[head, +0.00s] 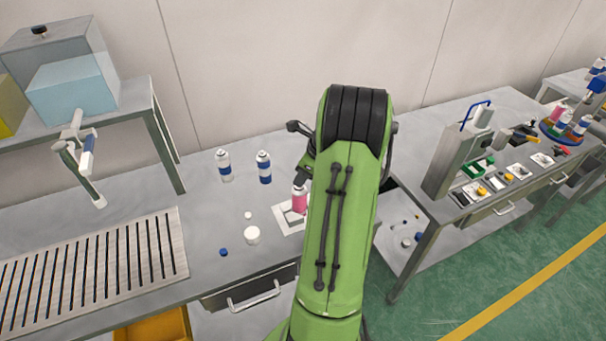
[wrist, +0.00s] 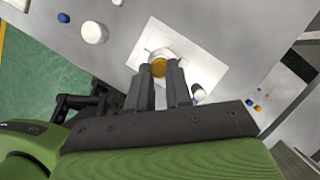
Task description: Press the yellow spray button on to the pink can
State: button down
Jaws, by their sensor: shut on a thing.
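The pink can (head: 299,201) stands upright on a white plate (head: 283,219) on the grey bench in the head view. My gripper (head: 302,182) is directly over the can's top, pointing down, partly hidden behind my green arm. In the wrist view my gripper (wrist: 165,78) is shut on the yellow spray button (wrist: 158,68), held between the fingertips. A pale round shape lies behind the button over the white plate (wrist: 207,71). Whether the button touches the can's top cannot be told. The button is not discernible in the head view.
Two white-and-blue cans (head: 224,166) (head: 264,167) stand behind and left of the pink can. A white round piece (head: 252,235) and a blue cap (head: 224,252) lie in front left. A slatted grate (head: 95,265) covers the left bench. A press station (head: 459,150) stands at right.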

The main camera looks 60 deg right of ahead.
aim_at(303, 187)
jog(key=shift+c, duration=2)
grip_release()
jog(key=shift+r, duration=0.1)
notch_tip(303, 187, up, 7)
jog(key=p, duration=0.7)
jog(key=shift+p, duration=0.4)
jog(key=shift+c, duration=0.2)
